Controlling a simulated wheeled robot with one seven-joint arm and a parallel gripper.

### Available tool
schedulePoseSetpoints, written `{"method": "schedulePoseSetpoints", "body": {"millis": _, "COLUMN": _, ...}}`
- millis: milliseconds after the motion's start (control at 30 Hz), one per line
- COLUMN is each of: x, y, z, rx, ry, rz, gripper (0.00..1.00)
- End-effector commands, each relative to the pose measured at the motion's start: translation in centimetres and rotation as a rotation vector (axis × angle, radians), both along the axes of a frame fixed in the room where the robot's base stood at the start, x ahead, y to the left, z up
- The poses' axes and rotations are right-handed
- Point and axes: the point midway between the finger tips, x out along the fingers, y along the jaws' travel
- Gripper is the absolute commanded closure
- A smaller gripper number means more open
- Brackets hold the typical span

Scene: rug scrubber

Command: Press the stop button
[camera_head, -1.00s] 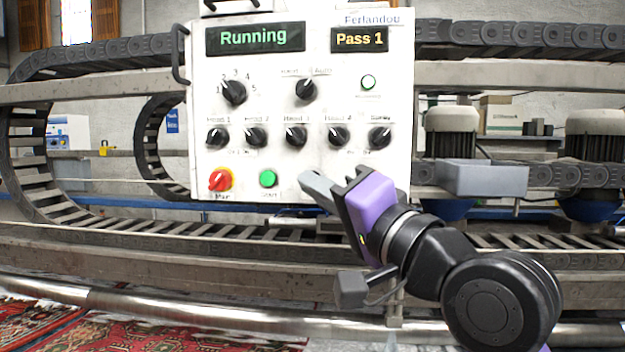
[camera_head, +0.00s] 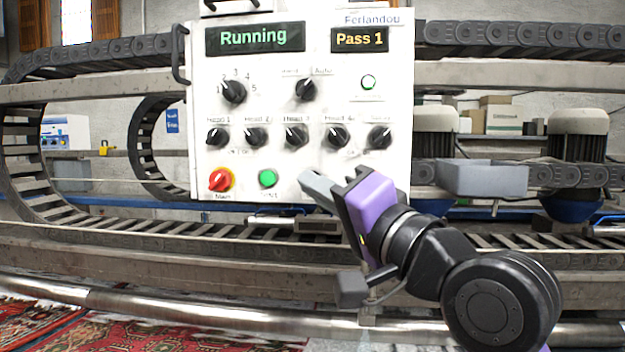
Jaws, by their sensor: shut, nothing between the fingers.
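The white control panel (camera_head: 300,115) faces me, with a green "Running" display (camera_head: 255,38) and a "Pass 1" display (camera_head: 359,40). A green button (camera_head: 267,178) with a blurred label sits at its lower left part. Left of it is a red rotary switch (camera_head: 220,180) on a yellow plate, labelled "Main". No stop button is visible; my gripper covers the panel's lower right part. My gripper (camera_head: 317,187) is shut and empty, its grey fingertips pointing left towards the panel, right of the green button. I cannot tell whether the fingertips touch the panel.
A grey box (camera_head: 482,179) and motors (camera_head: 578,135) stand behind at right. Cable chains and rails run behind. A red patterned rug (camera_head: 150,333) lies below.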

Motion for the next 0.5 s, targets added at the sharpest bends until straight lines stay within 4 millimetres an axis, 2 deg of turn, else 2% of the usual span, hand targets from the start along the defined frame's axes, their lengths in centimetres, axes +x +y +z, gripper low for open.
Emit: {"method": "schedulePoseSetpoints", "body": {"millis": 500, "x": 0.86, "y": -0.04, "z": 0.07, "rx": 0.000, "ry": 0.000, "rz": 0.000, "gripper": 1.00}}
